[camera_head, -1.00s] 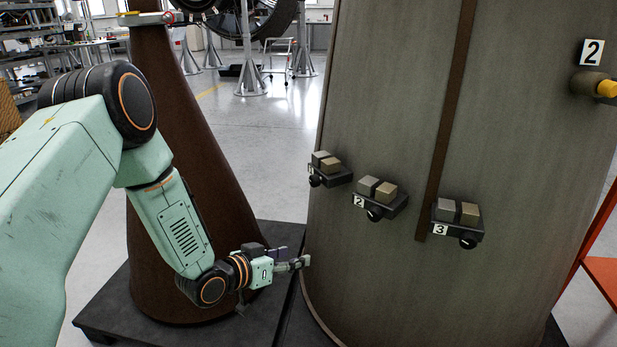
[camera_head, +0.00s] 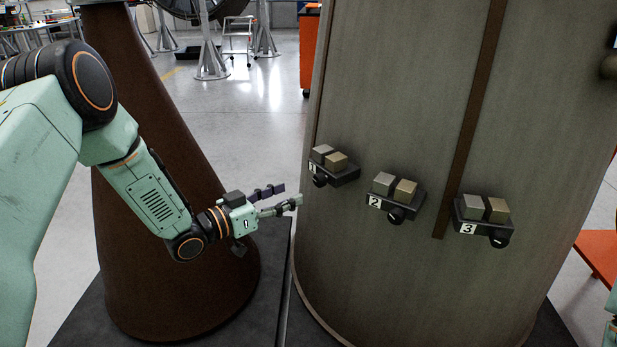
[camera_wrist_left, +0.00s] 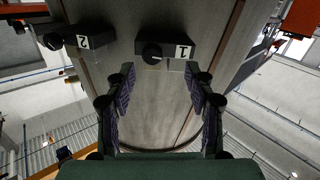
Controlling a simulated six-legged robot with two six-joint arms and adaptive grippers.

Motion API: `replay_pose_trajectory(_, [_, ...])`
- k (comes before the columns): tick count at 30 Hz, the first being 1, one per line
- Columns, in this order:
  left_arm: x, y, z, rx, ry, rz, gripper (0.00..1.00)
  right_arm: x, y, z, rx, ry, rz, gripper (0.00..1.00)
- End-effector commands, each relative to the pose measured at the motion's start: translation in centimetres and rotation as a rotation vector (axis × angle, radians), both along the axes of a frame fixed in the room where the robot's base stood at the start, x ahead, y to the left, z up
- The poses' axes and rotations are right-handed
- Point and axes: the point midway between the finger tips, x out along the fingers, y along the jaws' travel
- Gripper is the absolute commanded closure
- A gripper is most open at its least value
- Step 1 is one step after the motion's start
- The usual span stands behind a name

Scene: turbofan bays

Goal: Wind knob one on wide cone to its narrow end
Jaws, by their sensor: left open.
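The wide cone (camera_head: 390,110) is a large grey-brown drum-like body on the right in the head view. Knob one (camera_head: 319,180) is a small black knob under a dark bracket labelled 1, near the cone's left edge. In the left wrist view, knob one (camera_wrist_left: 152,54) faces me beside its label 1, with the bracket beyond the fingertips. My left gripper (camera_head: 291,195) is open and empty, left of and slightly below knob one, apart from it. Its two fingers (camera_wrist_left: 160,82) spread either side of the knob's line in the wrist view.
Knob two (camera_head: 396,216) and knob three (camera_head: 500,241) sit on similar brackets to the right, each bracket bearing two small blocks. A narrow brown cone (camera_head: 160,160) stands close behind my left arm. Clear floor (camera_head: 255,125) shows between the cones.

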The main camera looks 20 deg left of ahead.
Motion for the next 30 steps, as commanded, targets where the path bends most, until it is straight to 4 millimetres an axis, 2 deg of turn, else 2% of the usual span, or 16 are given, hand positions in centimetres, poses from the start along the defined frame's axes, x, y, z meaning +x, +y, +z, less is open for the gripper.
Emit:
replay_pose_trajectory(4, [-0.4,-0.9,0.8,-0.024,-0.028,-0.032,0.46,0.0,0.0,-0.1,0.0,0.0,-0.001,0.6])
replay_pose_trajectory(7, [0.1,-1.5,0.8,-0.031,-0.03,-0.031,0.46,0.0,0.0,-0.4,0.0,0.0,-0.001,0.6])
replay_pose_trajectory(19, [4.9,-5.1,0.7,-0.03,-0.028,-0.033,0.46,0.0,0.0,-2.4,0.0,0.0,-0.001,0.6])
replay_pose_trajectory(24, [5.9,-5.6,0.8,-0.032,-0.027,-0.031,0.46,0.0,0.0,-2.7,0.0,0.0,-0.001,0.6])
replay_pose_trajectory(30, [6.1,-5.5,0.9,-0.033,-0.027,-0.03,0.46,0.0,0.0,-2.6,0.0,0.0,-0.001,0.6])
